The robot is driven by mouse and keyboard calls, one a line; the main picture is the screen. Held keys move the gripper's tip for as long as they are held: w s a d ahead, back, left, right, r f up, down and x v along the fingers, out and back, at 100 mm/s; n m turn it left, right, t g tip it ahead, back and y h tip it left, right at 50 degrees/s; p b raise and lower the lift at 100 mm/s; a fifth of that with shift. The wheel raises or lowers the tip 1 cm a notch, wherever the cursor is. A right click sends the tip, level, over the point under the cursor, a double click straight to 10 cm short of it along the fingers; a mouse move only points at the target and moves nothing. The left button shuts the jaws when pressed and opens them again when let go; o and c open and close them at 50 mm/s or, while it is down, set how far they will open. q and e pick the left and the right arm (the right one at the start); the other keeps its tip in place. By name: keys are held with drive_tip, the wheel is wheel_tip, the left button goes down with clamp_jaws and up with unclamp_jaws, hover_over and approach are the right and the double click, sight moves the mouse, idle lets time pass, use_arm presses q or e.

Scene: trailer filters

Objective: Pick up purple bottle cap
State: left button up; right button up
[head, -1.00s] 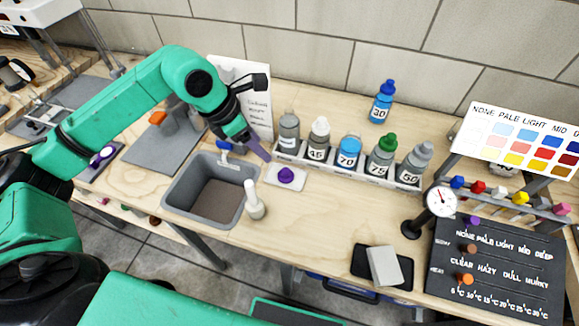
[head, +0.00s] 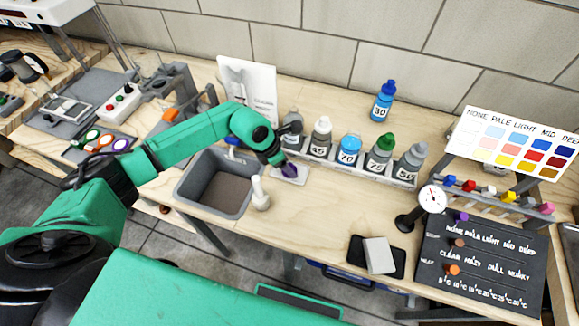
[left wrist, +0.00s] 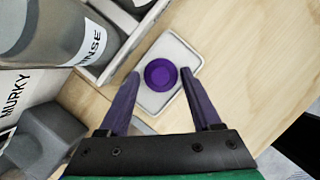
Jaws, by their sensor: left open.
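The purple bottle cap (left wrist: 161,74) lies on a small white tray (left wrist: 153,106) in the left wrist view. In the head view the cap (head: 289,170) shows partly behind my left gripper (head: 283,166), on the white tray (head: 300,176). In the left wrist view my left gripper (left wrist: 163,80) is open, with one purple finger on each side of the cap. A gap shows between the cap and each finger. I cannot tell how high the fingertips are above the tray. My right gripper is not in view.
A rack of bottles (head: 345,168) stands just behind the tray; the bottle marked RINSE (left wrist: 60,30) is close to the gripper. A grey sink (head: 215,205) lies left, with a white bottle (head: 260,196) at its edge.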

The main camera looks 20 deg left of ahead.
use_arm(q)
clamp_jaws()
drive_tip(key=shift+r, duration=0.15)
